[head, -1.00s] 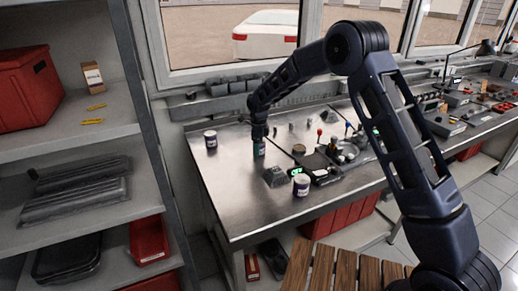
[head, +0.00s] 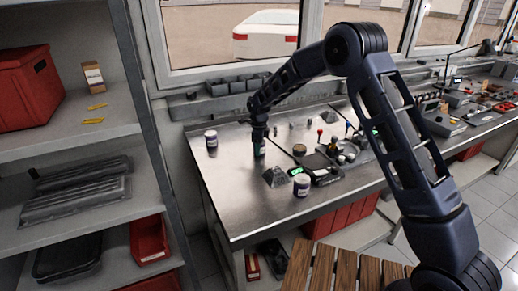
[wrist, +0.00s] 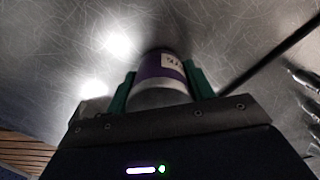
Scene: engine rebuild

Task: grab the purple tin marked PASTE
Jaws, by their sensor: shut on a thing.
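My gripper (wrist: 160,85) is shut on a purple tin (wrist: 158,66) with a pale label. Its green fingers press on both sides of the tin. Only part of the label's lettering shows, and I cannot read it surely. In the head view my gripper (head: 259,148) points down at the steel bench, and the tin is mostly hidden by the fingers. I cannot tell if the tin touches the bench. Two similar tins stand apart on the bench: one to the left (head: 211,139) and one nearer the front (head: 301,186).
The steel bench (head: 235,205) is clear in front of the gripper. A grey block (head: 275,177) and several small parts lie to the right. Grey bins (head: 235,86) line the back. A shelf with a red box (head: 28,87) stands at the left.

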